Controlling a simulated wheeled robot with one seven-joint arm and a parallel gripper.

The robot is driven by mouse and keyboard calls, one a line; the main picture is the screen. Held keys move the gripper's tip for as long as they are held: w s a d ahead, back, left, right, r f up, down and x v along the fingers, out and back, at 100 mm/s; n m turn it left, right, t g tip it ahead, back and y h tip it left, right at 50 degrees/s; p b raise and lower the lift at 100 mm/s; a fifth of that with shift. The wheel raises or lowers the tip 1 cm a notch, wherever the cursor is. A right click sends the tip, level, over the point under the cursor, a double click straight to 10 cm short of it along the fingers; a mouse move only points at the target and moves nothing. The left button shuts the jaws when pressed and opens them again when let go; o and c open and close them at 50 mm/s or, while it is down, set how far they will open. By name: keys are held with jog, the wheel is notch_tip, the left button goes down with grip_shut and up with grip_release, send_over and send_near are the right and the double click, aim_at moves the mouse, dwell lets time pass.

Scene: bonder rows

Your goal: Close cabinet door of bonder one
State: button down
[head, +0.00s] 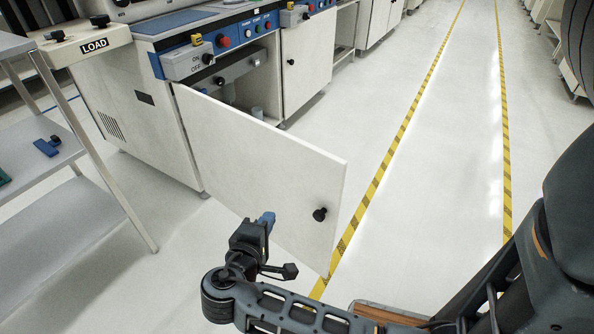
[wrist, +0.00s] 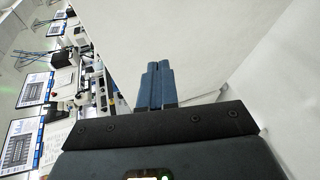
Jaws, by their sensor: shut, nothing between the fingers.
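The white cabinet door (head: 255,165) of the near machine stands open in the head view, swung out into the aisle. It has a black knob (head: 320,214) near its free edge. My gripper (head: 267,220) is in front of the near door's outer face, left of the knob and low. Its blue fingers are together and hold nothing. In the wrist view the shut fingers (wrist: 157,85) point at the white door panel (wrist: 175,30). I cannot tell whether they touch it.
A grey shelf cart (head: 60,215) stands at the left beside the LOAD box (head: 95,44). A control panel with an ON/OFF switch (head: 198,62) juts out above the cabinet opening. The aisle floor (head: 440,130) between yellow-black tapes is clear.

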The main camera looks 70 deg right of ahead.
notch_tip(320, 180, up, 6)
jog(key=w+d+m+g+h+b, duration=0.2)
jog(key=w+d+m+g+b, duration=0.1)
jog(key=m+g, duration=0.3)
jog(key=g+b, duration=0.1)
send_near(305, 153)
jog(key=x, duration=0.7)
jog(key=shift+n, duration=0.3)
